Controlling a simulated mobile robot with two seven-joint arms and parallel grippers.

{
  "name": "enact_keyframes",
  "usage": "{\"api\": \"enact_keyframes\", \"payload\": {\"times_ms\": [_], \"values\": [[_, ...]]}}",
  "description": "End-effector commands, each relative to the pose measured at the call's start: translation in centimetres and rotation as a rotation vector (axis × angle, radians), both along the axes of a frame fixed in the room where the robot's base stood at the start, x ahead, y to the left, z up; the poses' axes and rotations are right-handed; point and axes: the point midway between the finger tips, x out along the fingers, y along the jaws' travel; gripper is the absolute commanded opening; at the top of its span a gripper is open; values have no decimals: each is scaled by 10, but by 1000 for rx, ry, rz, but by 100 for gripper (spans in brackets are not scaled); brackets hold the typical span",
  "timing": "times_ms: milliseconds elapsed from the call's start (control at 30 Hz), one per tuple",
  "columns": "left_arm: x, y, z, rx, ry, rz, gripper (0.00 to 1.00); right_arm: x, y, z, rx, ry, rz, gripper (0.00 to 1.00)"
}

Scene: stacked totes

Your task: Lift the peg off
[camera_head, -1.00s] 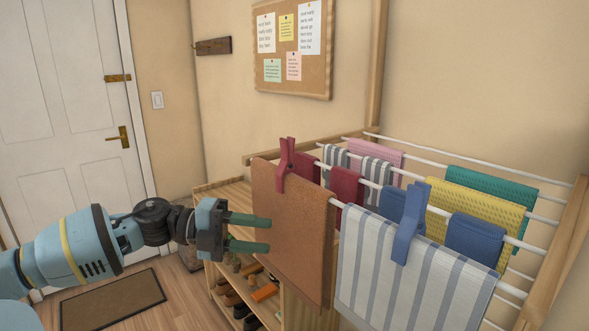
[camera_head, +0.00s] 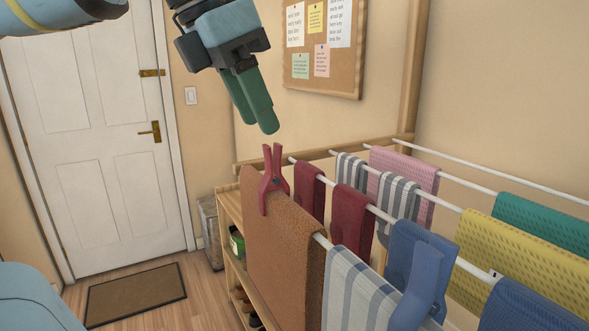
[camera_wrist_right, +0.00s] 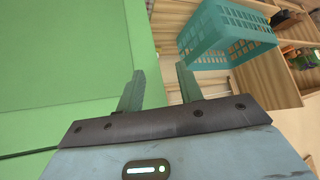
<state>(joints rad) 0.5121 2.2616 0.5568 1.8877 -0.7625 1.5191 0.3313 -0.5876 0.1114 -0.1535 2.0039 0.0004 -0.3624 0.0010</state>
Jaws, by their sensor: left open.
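A red peg (camera_head: 271,183) is clipped upright over the top edge of a brown towel (camera_head: 280,240) on the drying rack in the head view.
White rack rods hold red, blue, yellow (camera_head: 515,262), green and pink cloths close together. A wooden shelf (camera_head: 228,215) stands beside the brown towel. The right wrist view shows a teal basket (camera_wrist_right: 222,35) and a green surface (camera_wrist_right: 60,60).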

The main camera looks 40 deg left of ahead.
Motion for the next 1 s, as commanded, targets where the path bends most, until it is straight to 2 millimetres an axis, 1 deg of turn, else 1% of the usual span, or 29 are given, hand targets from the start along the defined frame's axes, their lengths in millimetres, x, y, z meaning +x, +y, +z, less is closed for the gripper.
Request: {"api": "enact_keyframes", "payload": {"times_ms": [33,167,333,433,567,667,900,1000], "values": [[-1,0,0,6,0,1,42,-6,0,-2,0,12,0,36],[0,0,-1,5,2,2,42,-14,0,-6,-2,29,1,36],[5,-1,-15,4,4,1,42,-18,0,-8,-2,39,1,36],[9,-2,-24,3,3,1,42,-18,0,-9,-2,39,0,36],[9,-3,-25,3,1,1,42,-17,0,-8,-2,36,1,36],[10,-3,-31,4,2,0,42,-13,0,-6,-2,28,1,36],[19,-6,-63,2,3,0,42,-4,0,2,-1,7,0,36],[23,-6,-71,2,1,1,42,-3,0,2,0,5,0,36]]}}
